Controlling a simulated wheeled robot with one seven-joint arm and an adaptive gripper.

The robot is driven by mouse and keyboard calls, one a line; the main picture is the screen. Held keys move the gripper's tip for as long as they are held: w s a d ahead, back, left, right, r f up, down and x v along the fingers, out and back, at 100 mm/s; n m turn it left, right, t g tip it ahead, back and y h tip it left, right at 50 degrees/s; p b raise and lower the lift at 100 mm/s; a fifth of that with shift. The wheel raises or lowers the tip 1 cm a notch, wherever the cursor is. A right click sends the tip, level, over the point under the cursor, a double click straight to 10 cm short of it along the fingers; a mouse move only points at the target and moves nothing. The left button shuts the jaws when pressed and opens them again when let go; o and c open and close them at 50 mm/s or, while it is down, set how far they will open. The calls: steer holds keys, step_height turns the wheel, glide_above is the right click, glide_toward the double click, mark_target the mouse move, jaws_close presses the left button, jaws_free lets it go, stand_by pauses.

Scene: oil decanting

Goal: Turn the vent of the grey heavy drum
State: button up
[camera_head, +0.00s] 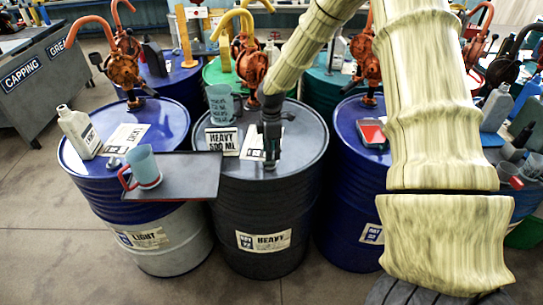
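The grey heavy drum (265,205) stands in the middle, with a "HEAVY" label on its side and a "HEAVY 500 ML" card (223,141) on its lid. My gripper (270,161) points straight down over the front middle of this lid. Its fingertips are at or just above a small fitting on the lid, where the vent seems to be. The fingers mostly hide the vent, and I cannot tell whether they are closed on it. An orange hand pump (250,65) rises from the back of the drum, partly behind my wrist.
A blue drum (90,178) labelled "LIGHT" stands left, bearing a white bottle (77,131). A dark tray (195,174) with a blue red-handled jug (144,166) bridges the drums. A clear marked jug (221,105) is left of my gripper. Another blue drum (345,205) stands close right.

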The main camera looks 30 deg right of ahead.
step_height(320, 180, up, 8)
steer(key=shift+r, duration=0.25)
stand_by(0.6)
